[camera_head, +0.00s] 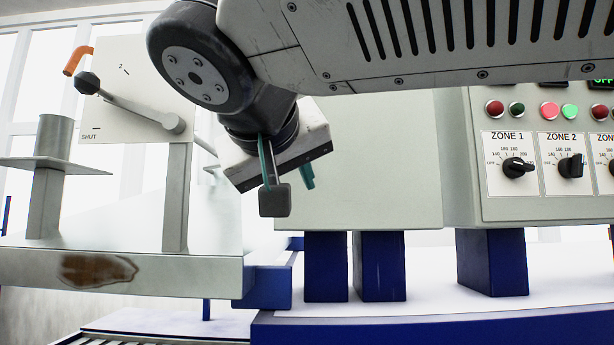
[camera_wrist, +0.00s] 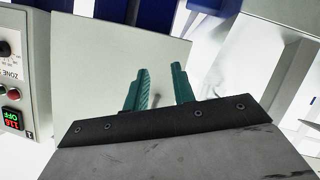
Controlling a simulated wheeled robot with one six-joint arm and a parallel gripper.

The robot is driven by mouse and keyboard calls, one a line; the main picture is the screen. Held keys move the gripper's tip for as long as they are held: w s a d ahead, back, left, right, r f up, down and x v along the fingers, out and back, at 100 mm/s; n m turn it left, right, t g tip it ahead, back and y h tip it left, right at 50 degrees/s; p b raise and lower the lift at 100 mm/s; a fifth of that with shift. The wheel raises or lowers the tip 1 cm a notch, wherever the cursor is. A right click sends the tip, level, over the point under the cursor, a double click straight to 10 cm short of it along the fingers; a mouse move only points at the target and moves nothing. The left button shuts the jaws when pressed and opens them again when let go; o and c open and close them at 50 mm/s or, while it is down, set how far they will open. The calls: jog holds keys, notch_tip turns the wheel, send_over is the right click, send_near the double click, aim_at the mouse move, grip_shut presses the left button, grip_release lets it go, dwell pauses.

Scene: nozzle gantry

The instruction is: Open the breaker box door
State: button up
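The breaker box appears to be the plain pale grey-green box (camera_head: 385,170) in the middle of the head view, left of the zone controls. Its flat face (camera_wrist: 95,60) fills the centre left of the wrist view and looks closed. My gripper (camera_head: 288,182) is in front of the box's left side, tilted downward, with its teal fingers apart. A dark grey block (camera_head: 275,201) on a short bar shows beside the fingers; I cannot tell whether it is the door handle. In the wrist view my gripper (camera_wrist: 161,68) is open, with a small thin grey part (camera_wrist: 153,97) showing between the fingers.
A control panel (camera_head: 510,207) with zone knobs and coloured buttons stands to the right. At left, a plate marked SHUT (camera_head: 115,120) carries a grey lever (camera_head: 135,108), above a rust-stained bench edge (camera_head: 140,272). Blue posts (camera_head: 380,267) stand beneath the box.

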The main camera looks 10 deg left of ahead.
notch_tip(320, 180, up, 14)
jog(key=a+m+t, duration=0.1)
jog(key=m+t, duration=0.3)
jog(key=m, duration=0.2)
jog(key=w, duration=0.6)
jog(key=shift+a, duration=0.15)
grip_shut()
